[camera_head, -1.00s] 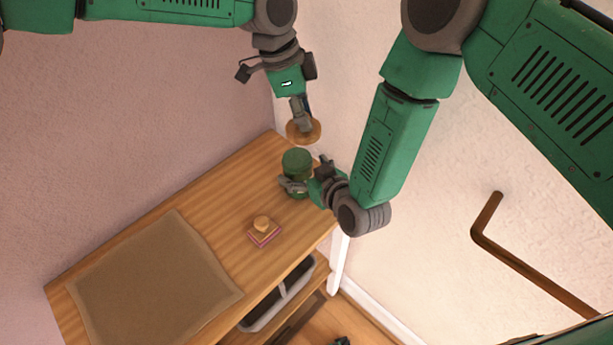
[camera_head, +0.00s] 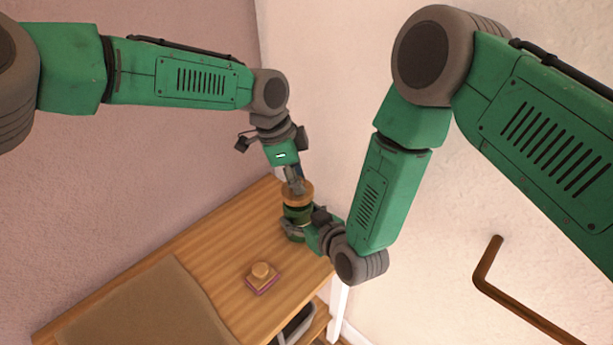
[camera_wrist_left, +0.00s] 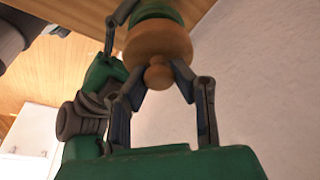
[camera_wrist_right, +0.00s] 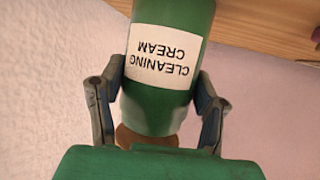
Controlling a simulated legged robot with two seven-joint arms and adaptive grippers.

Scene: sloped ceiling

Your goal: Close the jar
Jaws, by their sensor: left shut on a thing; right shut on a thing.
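The green jar (camera_head: 297,213) is near the far right corner of the wooden table; its white "CLEANING CREAM" label (camera_wrist_right: 160,57) shows upside down in the right wrist view. My right gripper (camera_head: 298,230) is shut around the jar's sides. The round wooden lid (camera_head: 297,192) is at the jar's top, its knob (camera_wrist_left: 158,75) facing my left gripper. My left gripper (camera_head: 293,181) is shut on this knob from above. The lid looks close against the jar in the left wrist view; I cannot tell whether it is fully seated.
The wooden table (camera_head: 215,240) also holds a small stack with a round wooden top (camera_head: 262,275) and a brown mat (camera_head: 145,310). Walls stand close behind and to the right. A brown rail (camera_head: 487,268) is on the right wall.

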